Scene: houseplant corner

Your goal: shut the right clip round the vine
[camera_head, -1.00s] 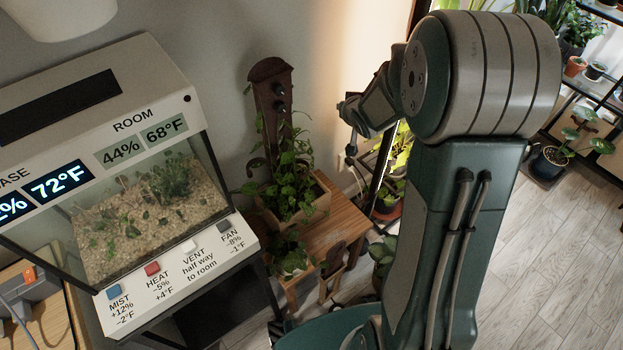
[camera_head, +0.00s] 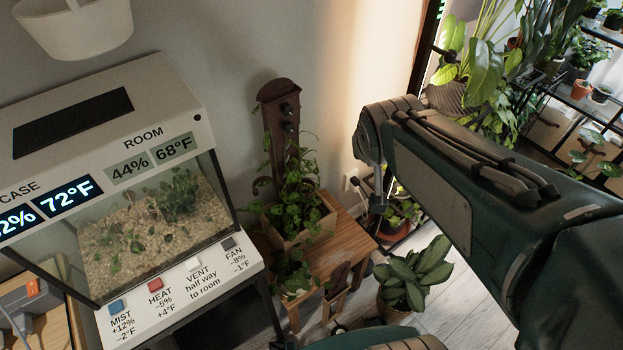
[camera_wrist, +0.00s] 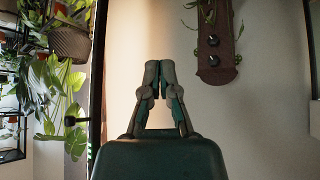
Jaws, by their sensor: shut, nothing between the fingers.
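I cannot tell which is the right clip, or whether either is open. A green vine (camera_head: 299,186) climbs from a planter box at the post's foot. In the wrist view the post (camera_wrist: 216,22) hangs upside down at upper right, its fittings (camera_wrist: 212,60) bare of leaves and vine stems (camera_wrist: 205,12) at the top edge. My gripper (camera_wrist: 158,66) is shut and empty, apart from the post, before bare wall.
The planter stands on a small wooden table (camera_head: 349,232). A glass case (camera_head: 160,215) with buttons is at left. A leafy potted plant (camera_head: 412,275) is on the floor to the right, and shelves of plants (camera_head: 575,95) stand at far right.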

